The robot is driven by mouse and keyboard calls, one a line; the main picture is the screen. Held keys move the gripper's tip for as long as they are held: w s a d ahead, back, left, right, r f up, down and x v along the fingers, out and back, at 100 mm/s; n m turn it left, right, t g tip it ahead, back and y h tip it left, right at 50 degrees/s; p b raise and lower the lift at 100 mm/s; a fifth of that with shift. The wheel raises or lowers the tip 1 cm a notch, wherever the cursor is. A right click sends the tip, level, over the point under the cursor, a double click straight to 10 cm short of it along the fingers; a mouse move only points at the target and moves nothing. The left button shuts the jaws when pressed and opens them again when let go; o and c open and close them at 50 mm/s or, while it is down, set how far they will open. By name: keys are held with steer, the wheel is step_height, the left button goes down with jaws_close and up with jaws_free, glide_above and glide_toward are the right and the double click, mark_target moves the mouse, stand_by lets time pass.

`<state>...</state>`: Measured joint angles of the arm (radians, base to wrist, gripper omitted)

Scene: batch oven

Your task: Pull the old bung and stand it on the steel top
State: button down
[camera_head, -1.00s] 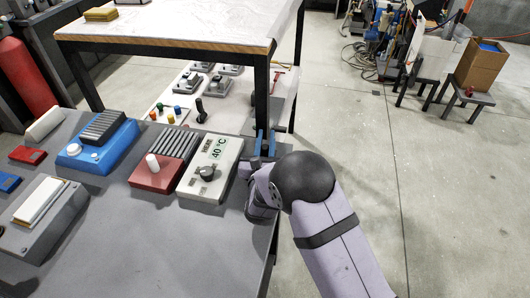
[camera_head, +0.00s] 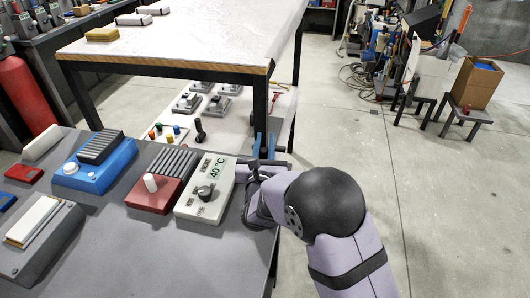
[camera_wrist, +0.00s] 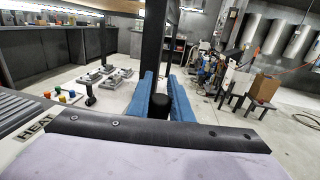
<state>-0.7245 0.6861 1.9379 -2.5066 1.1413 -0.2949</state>
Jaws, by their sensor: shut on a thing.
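My gripper (camera_head: 264,146) is at the back right corner of the grey steel top (camera_head: 115,245), just right of the white HEAT unit with a 40 °C display. Its two blue fingers also show in the wrist view (camera_wrist: 162,98), pointing away from the camera. A short black round piece sits between them, and the fingers are closed on it. I take it as the old bung (camera_wrist: 160,104), though only its dark near end shows.
The HEAT unit (camera_head: 207,190), a red block with a white knob (camera_head: 152,197) and a blue unit (camera_head: 95,170) stand along the back of the steel top. A white table (camera_head: 180,45) stands behind. The front middle of the steel top is clear.

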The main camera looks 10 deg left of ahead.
steer(key=s+a+r+n+g+y, duration=0.1)
steer(key=s+a+r+n+y, duration=0.15)
steer(key=s+a, duration=0.45)
steer(key=s+a+r+n+g+y, duration=0.1)
steer(key=s+a+r+y, duration=0.15)
steer(key=s+a, duration=0.45)
steer(key=s+a+f+n+y+p, duration=0.1)
steer(key=s+a+f+n+y, duration=0.15)
steer(key=s+a, duration=0.5)
steer(key=s+d+m+t+h, duration=0.1)
steer(key=s+d+m+h, duration=0.2)
steer(key=d+m+h, duration=0.7)
steer(key=d+h, duration=0.3)
steer(key=d, duration=1)
steer(key=shift+s+d+f+t+h+p, duration=0.25)
steer(key=shift+f+t+h+p, duration=0.1)
steer(key=shift+f+t, duration=0.05)
steer(key=shift+a+f+b, duration=0.1)
steer(key=shift+f+b, duration=2)
steer(key=shift+f, duration=1.35)
